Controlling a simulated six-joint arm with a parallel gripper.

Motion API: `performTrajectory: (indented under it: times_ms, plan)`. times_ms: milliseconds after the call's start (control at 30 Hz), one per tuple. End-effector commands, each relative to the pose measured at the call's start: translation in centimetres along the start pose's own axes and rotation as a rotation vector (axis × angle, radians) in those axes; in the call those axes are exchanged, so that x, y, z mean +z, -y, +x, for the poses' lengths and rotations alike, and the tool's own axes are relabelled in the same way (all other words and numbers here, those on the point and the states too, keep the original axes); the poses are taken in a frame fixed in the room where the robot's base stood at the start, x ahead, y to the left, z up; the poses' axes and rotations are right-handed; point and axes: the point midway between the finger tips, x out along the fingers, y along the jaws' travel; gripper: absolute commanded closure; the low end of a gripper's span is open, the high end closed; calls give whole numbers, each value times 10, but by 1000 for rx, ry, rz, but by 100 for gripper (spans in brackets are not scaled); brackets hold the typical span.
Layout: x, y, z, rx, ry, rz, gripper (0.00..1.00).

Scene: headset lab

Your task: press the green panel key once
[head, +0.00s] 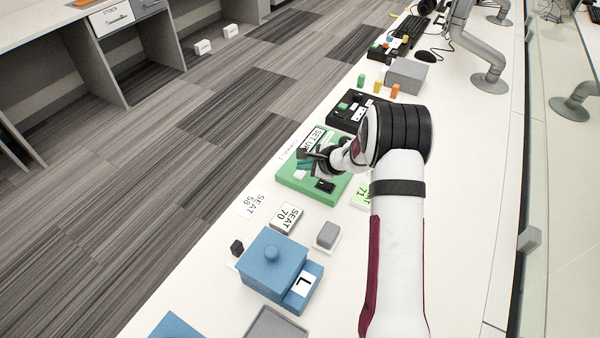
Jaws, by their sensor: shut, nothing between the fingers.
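Which part is the key is not clear, as my gripper and wrist cover part of the panel. My gripper (310,156) is over the panel's middle, shut and holding nothing. Whether its tips touch anything on the panel cannot be told from this view.
A black panel (340,121) lies just beyond the green one. The table's right side is largely clear.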

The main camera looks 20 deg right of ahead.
Motion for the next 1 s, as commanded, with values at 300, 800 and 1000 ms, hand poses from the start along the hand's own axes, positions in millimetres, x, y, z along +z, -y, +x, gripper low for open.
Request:
performTrajectory:
  times_ms: [300,800,1000]
  plan:
    - [0,0,0,0,0,0,100]
    - [-1,-1,1,0,0,0,100]
    - [-4,-5,6,1,0,1,100]
